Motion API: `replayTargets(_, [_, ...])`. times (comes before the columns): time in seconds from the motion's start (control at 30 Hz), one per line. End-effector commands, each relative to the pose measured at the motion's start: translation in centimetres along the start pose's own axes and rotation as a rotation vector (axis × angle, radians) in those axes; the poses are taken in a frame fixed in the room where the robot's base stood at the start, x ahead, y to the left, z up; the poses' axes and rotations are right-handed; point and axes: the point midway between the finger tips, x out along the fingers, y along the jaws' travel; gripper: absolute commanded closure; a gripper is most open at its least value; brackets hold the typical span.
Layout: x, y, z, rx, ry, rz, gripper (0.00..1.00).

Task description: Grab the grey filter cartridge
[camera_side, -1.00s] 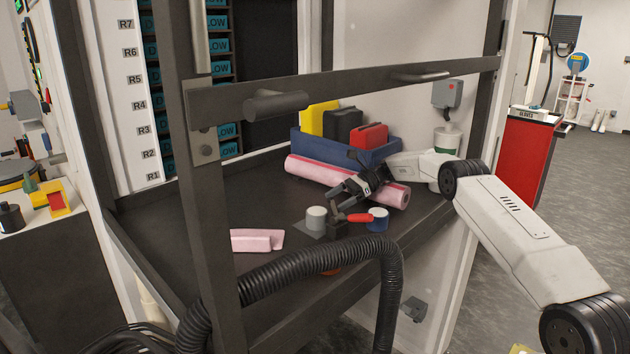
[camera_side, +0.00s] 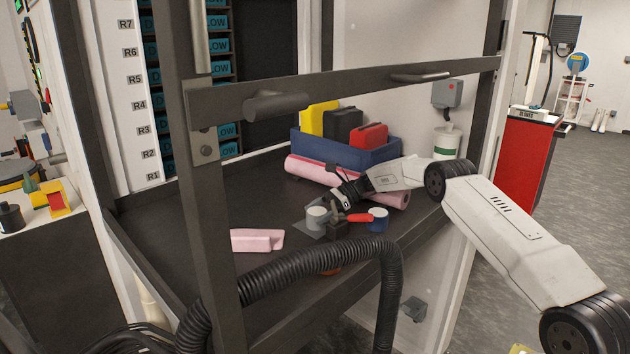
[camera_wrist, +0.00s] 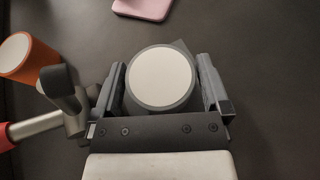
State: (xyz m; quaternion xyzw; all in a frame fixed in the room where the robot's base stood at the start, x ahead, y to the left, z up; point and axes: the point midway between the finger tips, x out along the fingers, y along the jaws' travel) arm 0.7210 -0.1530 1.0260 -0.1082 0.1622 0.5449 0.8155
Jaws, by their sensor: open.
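The grey filter cartridge (camera_side: 317,217) is a short cylinder with a pale top, upright on the dark bench. In the wrist view the cartridge (camera_wrist: 160,78) stands between the two jaws. My gripper (camera_wrist: 162,88) is open, with a finger on each side of it; narrow gaps seem to show, and I cannot tell if either finger touches it. In the side view my gripper (camera_side: 330,207) is low over the bench at the cartridge, which it partly hides.
An orange cylinder (camera_wrist: 25,58) is at the left in the wrist view. A pink roll (camera_side: 310,171) lies behind, before a blue bin (camera_side: 385,155). A black hose (camera_side: 300,269) crosses in front.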

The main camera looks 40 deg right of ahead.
Motion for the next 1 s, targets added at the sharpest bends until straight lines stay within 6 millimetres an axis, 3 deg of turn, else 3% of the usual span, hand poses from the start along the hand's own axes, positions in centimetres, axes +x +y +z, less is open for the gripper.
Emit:
replayTargets(0.53, [0.34,0.0,-0.02,0.0,0.0,0.0,0.04])
replayTargets(0.57, [0.34,0.0,-0.02,0.0,0.0,0.0,0.07])
replayTargets(0.7, [0.33,0.0,-0.01,0.0,0.0,0.0,0.51])
replayTargets(0.8, [0.31,-0.01,0.03,-0.001,0.0,-0.001,0.77])
replayTargets(1.0, [0.3,-0.01,0.04,-0.001,0.0,-0.001,0.78])
